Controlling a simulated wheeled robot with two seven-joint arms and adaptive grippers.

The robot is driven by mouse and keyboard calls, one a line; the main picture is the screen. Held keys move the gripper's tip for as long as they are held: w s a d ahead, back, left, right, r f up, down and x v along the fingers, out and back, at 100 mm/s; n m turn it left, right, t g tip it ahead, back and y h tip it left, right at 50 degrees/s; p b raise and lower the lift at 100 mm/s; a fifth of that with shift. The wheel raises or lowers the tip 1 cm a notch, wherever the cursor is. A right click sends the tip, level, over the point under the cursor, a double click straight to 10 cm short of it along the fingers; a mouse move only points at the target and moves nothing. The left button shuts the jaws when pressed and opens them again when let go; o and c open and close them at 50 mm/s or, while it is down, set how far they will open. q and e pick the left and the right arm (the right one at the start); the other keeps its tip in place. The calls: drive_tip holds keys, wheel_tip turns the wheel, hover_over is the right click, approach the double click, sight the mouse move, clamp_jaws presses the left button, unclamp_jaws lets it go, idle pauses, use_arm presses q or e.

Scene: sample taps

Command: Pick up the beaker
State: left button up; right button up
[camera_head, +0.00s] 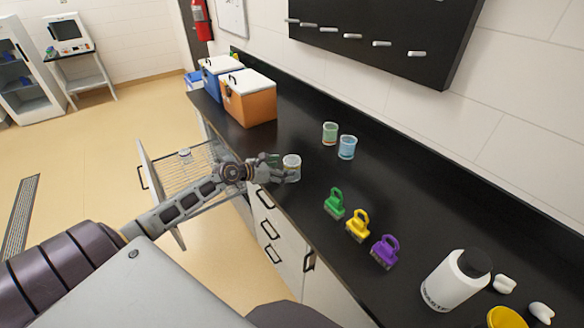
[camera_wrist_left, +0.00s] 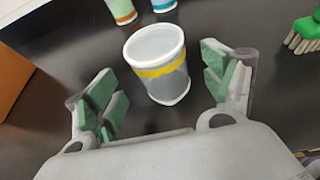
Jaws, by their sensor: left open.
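A clear beaker with a yellow band (camera_head: 292,165) stands upright on the black counter near its front edge. In the left wrist view the beaker (camera_wrist_left: 158,65) is just ahead of the gap between my fingers. My left gripper (camera_head: 280,168) reaches in from the left and is open beside the beaker. In the left wrist view the left gripper (camera_wrist_left: 165,92) shows green pads on both sides, with the beaker between and slightly beyond them. No clear contact shows. My right gripper is not in view.
Green (camera_head: 334,203), yellow (camera_head: 358,226) and purple (camera_head: 385,251) brushes stand to the right. An orange cooler box (camera_head: 249,98) is at the back left. An open wire drawer (camera_head: 190,165) sits below the counter.

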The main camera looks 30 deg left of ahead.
use_arm(q)
drive_tip(key=shift+r+p+x, duration=0.2)
drive_tip(key=shift+p+x, duration=0.15)
drive_tip(key=shift+x, duration=2.3)
drive_tip(key=c, duration=1)
